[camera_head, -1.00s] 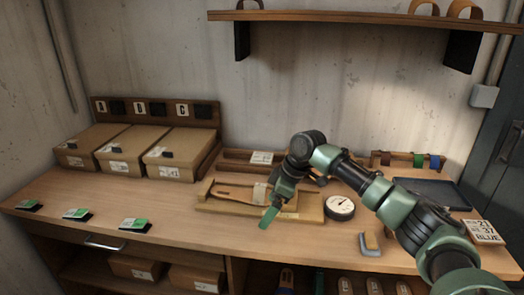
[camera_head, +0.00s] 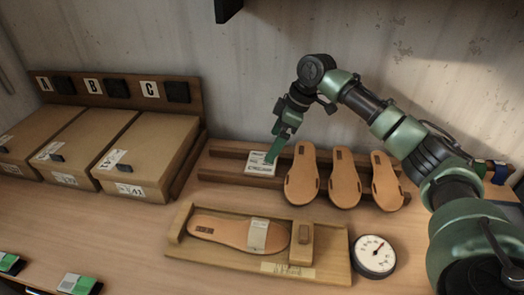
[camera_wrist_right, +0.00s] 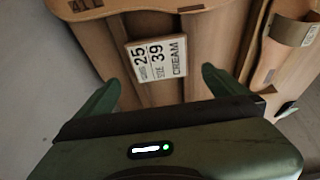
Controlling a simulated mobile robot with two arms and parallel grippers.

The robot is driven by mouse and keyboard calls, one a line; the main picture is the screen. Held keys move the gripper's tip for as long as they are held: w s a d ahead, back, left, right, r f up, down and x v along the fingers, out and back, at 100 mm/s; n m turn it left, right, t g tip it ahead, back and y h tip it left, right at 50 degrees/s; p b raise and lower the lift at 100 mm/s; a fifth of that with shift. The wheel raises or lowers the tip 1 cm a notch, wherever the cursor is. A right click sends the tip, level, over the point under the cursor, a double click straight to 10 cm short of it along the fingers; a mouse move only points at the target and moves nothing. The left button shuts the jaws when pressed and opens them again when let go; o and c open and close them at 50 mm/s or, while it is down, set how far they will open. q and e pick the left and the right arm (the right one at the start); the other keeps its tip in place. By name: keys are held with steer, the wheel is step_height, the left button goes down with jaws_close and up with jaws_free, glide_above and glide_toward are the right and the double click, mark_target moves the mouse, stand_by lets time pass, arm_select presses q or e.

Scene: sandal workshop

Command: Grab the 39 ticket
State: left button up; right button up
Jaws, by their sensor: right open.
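The 39 ticket (camera_head: 261,166) is a small white card with dark print on the wooden rack at the back of the bench. In the right wrist view the ticket (camera_wrist_right: 157,60) reads 25, 39 and CREAM. My right gripper (camera_head: 281,147) is at the ticket, from above and behind it. In the right wrist view my right gripper (camera_wrist_right: 160,88) is open, with its two green fingers apart and the ticket ahead, between their lines. The ticket lies free of the fingers. My left gripper is not in view.
Several tan soles (camera_head: 302,178) lean on the rack (camera_head: 222,177) just right of the ticket. A wooden fixture (camera_head: 186,250) with a strapped sole and a round gauge (camera_head: 374,256) stand in front. Cardboard boxes (camera_head: 150,150) stand at left.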

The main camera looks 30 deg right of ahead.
mark_target(262, 162)
steer(key=shift+w+f, duration=0.1)
steer(key=shift+w, duration=0.05)
steer(key=shift+p+x, duration=0.45)
steer(key=shift+x, duration=0.7)
steer(key=shift+p+x, duration=0.8)
steer(key=shift+x, duration=1.7)
steer(key=shift+f, duration=0.1)
steer(key=c, duration=1.1)
steer(key=shift+o, duration=0.2)
